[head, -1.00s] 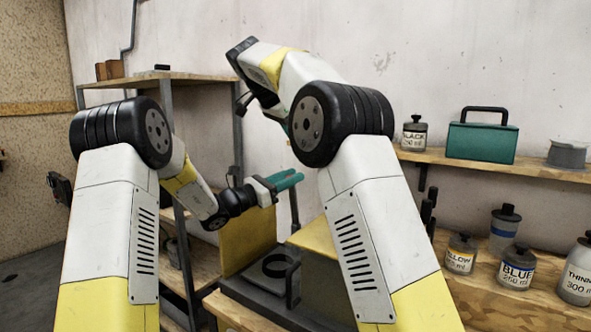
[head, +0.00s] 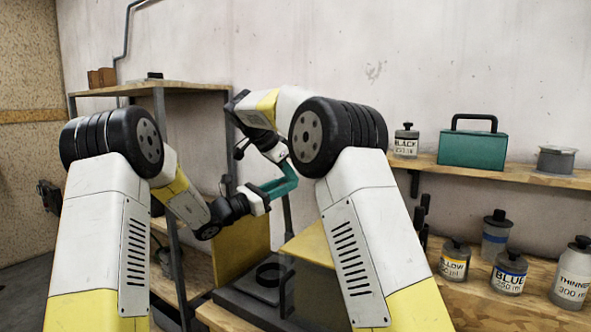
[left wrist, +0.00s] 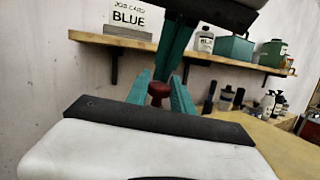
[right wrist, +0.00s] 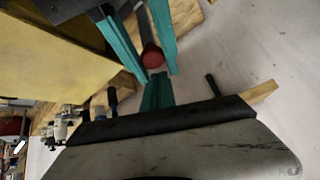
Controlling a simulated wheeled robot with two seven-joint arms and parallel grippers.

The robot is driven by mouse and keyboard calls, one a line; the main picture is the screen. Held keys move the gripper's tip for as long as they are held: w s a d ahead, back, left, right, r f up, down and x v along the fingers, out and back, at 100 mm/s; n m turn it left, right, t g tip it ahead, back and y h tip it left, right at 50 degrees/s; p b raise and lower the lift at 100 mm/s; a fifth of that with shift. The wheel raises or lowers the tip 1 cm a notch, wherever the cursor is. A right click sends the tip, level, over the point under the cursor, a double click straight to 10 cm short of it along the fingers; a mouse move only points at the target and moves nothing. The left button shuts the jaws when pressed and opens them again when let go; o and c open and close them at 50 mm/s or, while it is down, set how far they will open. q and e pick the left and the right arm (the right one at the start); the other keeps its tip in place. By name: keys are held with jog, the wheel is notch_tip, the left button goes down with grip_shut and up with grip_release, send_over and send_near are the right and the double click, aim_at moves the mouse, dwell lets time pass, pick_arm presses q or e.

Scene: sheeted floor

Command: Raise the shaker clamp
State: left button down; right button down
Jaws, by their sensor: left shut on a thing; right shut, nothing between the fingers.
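The shaker, with yellow panels (head: 240,252) and a dark base (head: 240,303), stands on the bench. A dark ring (head: 268,273) sits on the base. A dark upright bar (head: 287,216) rises behind it. My left gripper (head: 273,187) is shut on the clamp's red knob, which shows between its teal fingers in the left wrist view (left wrist: 158,90) and the right wrist view (right wrist: 151,57). My right gripper (right wrist: 157,88) is shut and empty, close beside the knob and the left fingers. In the head view its arm partly hides the shaker.
Labelled jars, including a blue one (head: 510,272), stand on the bench at right. A shelf rack (head: 165,88) stands at left. The two grippers are crowded together.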

jog(key=shift+s+a+f, duration=0.1)
jog(key=shift+s+a, duration=0.05)
jog(key=shift+a, duration=0.2)
jog(key=shift+s+a+f, duration=0.35)
jog(key=shift+s+a, duration=0.4)
jog(key=shift+a, duration=0.1)
pick_arm(q)
jog(key=c, duration=1.1)
grip_release()
jog(key=shift+c, duration=0.2)
pick_arm(e)
jog(key=shift+w+d, duration=0.1)
pick_arm(q)
jog(key=shift+a, duration=0.1)
pick_arm(e)
jog(key=shift+r, duration=0.1)
